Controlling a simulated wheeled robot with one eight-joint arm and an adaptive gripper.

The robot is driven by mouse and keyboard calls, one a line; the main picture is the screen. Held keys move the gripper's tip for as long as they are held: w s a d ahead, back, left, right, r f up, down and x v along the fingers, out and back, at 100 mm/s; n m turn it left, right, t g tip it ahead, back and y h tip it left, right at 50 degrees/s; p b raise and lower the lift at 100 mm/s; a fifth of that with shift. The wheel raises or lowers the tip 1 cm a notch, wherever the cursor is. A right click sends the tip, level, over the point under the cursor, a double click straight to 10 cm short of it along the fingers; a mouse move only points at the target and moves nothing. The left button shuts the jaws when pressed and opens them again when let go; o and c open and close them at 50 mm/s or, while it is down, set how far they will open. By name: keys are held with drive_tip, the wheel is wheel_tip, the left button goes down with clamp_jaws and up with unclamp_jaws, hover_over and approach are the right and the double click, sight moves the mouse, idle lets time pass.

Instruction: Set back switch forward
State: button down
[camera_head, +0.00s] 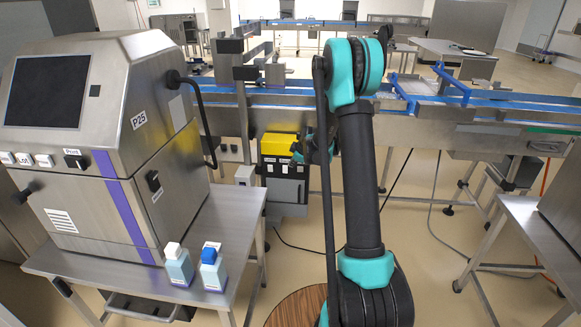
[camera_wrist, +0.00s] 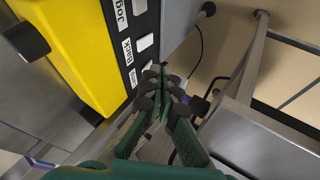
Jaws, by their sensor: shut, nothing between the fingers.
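The control box has a yellow top (camera_head: 279,146) and a dark front with a row of small white switches and labels. In the wrist view, the yellow cover (camera_wrist: 75,50) fills the upper left, and the panel appears turned on its side. The back switch (camera_wrist: 145,42) is a white rocker beside a label reading "Back", between two similar switches. Its tilt is hard to tell. My gripper (camera_wrist: 163,75) is shut and empty, its fingertips close to the panel's end switch. I cannot tell whether they touch. In the head view, my gripper (camera_head: 318,152) is beside the box's right side.
A blue-edged conveyor (camera_head: 460,110) runs behind the box. A steel machine marked P25 (camera_head: 95,140) stands on a table at left, with two bottles, one white-capped (camera_head: 178,266) and one blue-capped (camera_head: 213,270). Another steel table (camera_head: 535,235) is at right. Cables cross the open floor between.

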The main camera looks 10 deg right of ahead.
sight(286, 170)
idle(0.4)
drive_tip(key=shift+s+a+f+g, duration=0.25)
drive_tip(key=shift+a+f+g, duration=0.15)
drive_tip(key=shift+f, duration=0.15)
drive_tip(key=x, duration=0.4)
drive_tip(key=w+x, duration=0.1)
drive_tip(key=x, duration=0.2)
drive_tip(key=d+r+x, duration=0.1)
drive_tip(key=x, duration=0.3)
drive_tip(key=shift+w+f, duration=0.3)
drive_tip(key=shift+w, duration=0.85)
drive_tip(key=shift+d, duration=0.1)
